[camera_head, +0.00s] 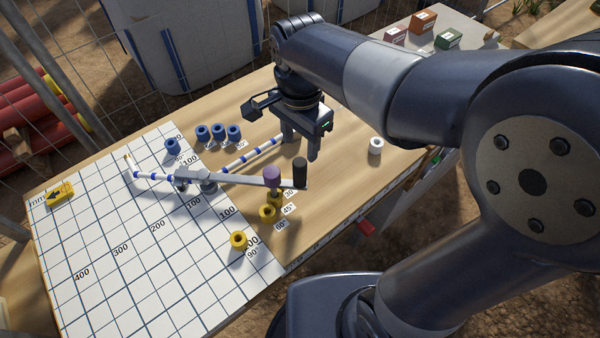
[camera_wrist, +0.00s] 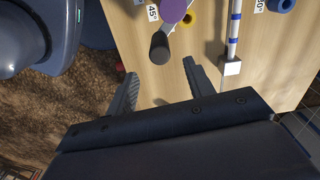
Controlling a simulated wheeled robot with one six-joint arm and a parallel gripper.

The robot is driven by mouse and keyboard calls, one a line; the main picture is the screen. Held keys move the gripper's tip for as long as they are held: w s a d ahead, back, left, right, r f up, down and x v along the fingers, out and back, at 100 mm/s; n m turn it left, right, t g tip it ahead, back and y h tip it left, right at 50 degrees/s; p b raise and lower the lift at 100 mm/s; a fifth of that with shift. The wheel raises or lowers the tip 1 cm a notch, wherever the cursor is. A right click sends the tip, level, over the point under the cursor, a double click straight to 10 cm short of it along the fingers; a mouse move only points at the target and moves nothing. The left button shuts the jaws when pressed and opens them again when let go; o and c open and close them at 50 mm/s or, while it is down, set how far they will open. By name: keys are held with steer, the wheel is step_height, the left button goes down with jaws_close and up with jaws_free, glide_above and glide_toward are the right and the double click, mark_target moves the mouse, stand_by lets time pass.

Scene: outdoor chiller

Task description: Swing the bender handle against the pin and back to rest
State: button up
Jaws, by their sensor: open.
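The bender handle is a grey bar (camera_head: 240,180) running right from the bender's round pivot (camera_head: 205,184) and ending in an upright black grip (camera_head: 299,171). The grip also shows in the wrist view (camera_wrist: 160,49). A purple pin (camera_head: 272,176) stands close beside the bar near the grip; I cannot tell whether they touch. It is partly in the wrist view (camera_wrist: 172,10). A blue-and-white striped rod (camera_head: 245,157) runs through the bender, its left end bent. My gripper (camera_head: 302,150) is open and empty, behind the grip; in the wrist view its fingertips (camera_wrist: 160,68) sit either side, short of the grip.
Yellow stops (camera_head: 238,240) stand by angle labels in front, and several blue stops (camera_head: 218,131) behind. A white cylinder (camera_head: 375,147) stands to the right on the wooden bench (camera_head: 335,180). A gridded board (camera_head: 130,235) covers the left, with a yellow arrow block (camera_head: 60,194).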

mark_target(300, 171)
step_height(300, 171, down, 10)
steer(key=shift+f, duration=0.25)
steer(key=shift+c, duration=0.4)
jaws_close()
stand_by(0.3)
stand_by(0.4)
